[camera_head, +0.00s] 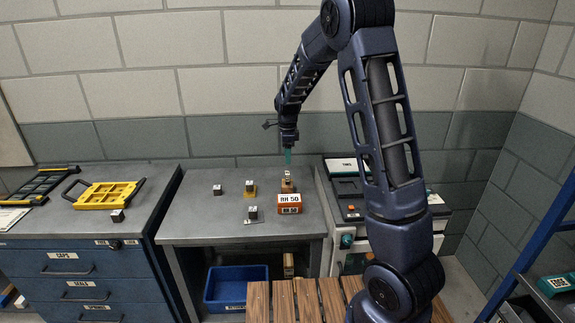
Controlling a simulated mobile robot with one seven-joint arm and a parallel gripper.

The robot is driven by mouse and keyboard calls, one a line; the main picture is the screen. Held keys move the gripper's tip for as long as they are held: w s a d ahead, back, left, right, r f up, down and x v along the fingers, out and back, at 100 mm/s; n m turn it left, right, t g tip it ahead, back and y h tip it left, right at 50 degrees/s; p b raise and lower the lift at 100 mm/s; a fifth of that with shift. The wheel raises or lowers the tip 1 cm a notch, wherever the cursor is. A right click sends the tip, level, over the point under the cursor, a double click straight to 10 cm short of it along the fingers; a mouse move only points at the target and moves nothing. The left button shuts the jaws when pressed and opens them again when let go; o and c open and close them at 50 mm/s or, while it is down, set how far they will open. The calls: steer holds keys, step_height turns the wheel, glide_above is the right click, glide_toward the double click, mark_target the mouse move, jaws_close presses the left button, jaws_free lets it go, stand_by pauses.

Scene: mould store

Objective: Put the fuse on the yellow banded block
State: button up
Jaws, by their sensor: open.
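My gripper (288,157) points straight down over the middle bench, its teal fingertips just above a small pale-topped piece (287,175). That piece stands on or in front of a brown block (288,187); I cannot tell if the fingers touch it. A small dark block with a white top and a yellow lower part (250,190) stands left of the gripper; it looks like the yellow banded block. The fuse cannot be told for certain at this size; the pale-topped piece may be it.
Dark white-topped blocks stand on the bench (190,225), one at left (217,190), one in front (253,213). An orange box labelled "RH 50" (289,204) stands before the brown block. A yellow frame (105,194) lies on the left cabinet. A blue bin (236,287) sits below.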

steer(key=shift+r, duration=0.9)
steer(key=s+d+r+n+t+y, duration=0.1)
steer(key=s+d+r+n+t, duration=0.1)
steer(key=s+d+r+n, duration=0.9)
steer(key=s+d+r+n+t, duration=0.1)
steer(key=s+d, duration=0.4)
steer(key=s, duration=0.7)
steer(key=s+d+r+n+t+h, duration=0.1)
steer(key=s+d+r+n, duration=0.3)
steer(key=s, duration=0.9)
steer(key=shift+d+n+t, duration=0.3)
steer(key=shift+d+n, duration=0.15)
steer(key=shift+n, duration=0.55)
